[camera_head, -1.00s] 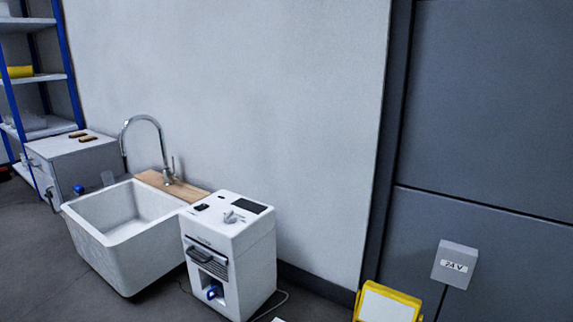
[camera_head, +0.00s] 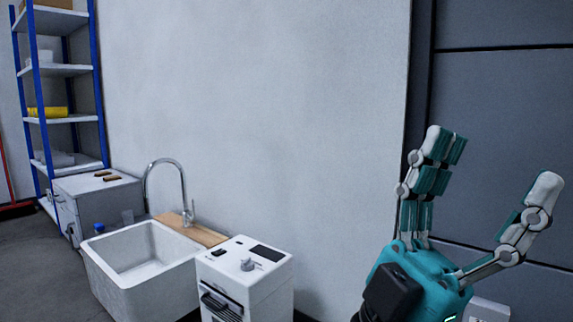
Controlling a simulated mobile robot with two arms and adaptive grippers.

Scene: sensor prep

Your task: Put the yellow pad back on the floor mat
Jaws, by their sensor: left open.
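My left gripper (camera_head: 492,172) is raised at the right of the head view, with its teal and white fingers spread wide, pointing up. Nothing is between the fingers. A yellow object (camera_head: 47,112) lies on a middle shelf at the far left, well away from the gripper. It is too small to tell whether it is the yellow pad. I see no floor mat in this view. My right gripper is not in view.
A blue-post shelf rack (camera_head: 90,70) stands at the left, with a grey cabinet (camera_head: 98,200) beside it. A white sink (camera_head: 105,277) and a white machine (camera_head: 268,292) stand along the wall. A grey box (camera_head: 488,310) is partly hidden behind my gripper.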

